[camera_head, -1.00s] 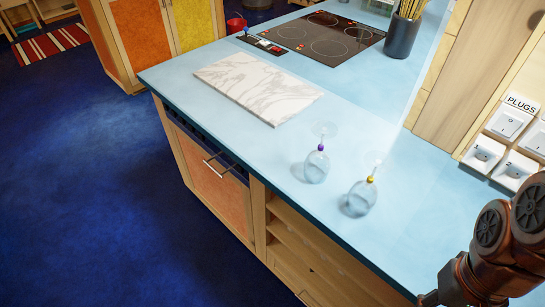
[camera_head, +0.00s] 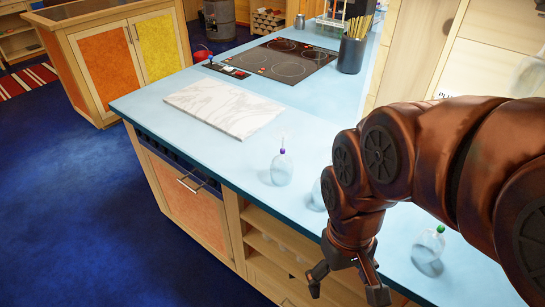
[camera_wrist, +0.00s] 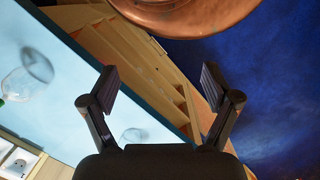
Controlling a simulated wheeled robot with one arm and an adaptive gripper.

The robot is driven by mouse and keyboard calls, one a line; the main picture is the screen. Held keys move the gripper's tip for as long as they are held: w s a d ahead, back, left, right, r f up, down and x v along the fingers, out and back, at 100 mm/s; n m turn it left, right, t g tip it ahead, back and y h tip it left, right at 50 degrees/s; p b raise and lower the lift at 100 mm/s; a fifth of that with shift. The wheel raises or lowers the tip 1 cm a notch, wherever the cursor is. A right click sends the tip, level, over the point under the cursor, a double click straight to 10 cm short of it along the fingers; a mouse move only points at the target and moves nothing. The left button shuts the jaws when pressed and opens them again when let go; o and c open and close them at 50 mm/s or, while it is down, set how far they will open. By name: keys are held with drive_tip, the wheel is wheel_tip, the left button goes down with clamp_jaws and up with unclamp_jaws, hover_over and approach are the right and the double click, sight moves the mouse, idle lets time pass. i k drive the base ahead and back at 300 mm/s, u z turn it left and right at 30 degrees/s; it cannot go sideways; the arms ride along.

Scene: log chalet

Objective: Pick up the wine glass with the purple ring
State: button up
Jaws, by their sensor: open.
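The wine glass with the purple ring (camera_head: 281,171) stands upside down on the blue counter, left of my arm, its ring on the stem above the bowl. A second clear glass (camera_head: 317,197) is mostly hidden behind my arm. A glass with a green ring (camera_head: 429,246) stands to the right of my gripper and also shows at the left of the wrist view (camera_wrist: 20,86). Another glass (camera_wrist: 134,135) is in the wrist view, its ring not visible. My gripper (camera_head: 347,284) is open and empty, in front of the counter edge; its spread fingers frame the wrist view (camera_wrist: 158,88).
A marble board (camera_head: 225,108) and a black cooktop (camera_head: 282,60) lie farther back on the counter (camera_head: 215,155). A dark pot of sticks (camera_head: 351,55) stands by the wall. Open wooden shelves (camera_head: 285,247) are below the edge. Blue floor (camera_head: 80,220) is free at left.

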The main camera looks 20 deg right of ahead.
sight(282, 168)
drive_tip(key=u, duration=0.05)
drive_tip(key=k, duration=0.5)
drive_tip(key=u, duration=1.75)
drive_tip(key=i, duration=2)
drive_tip(key=z, duration=2.75)
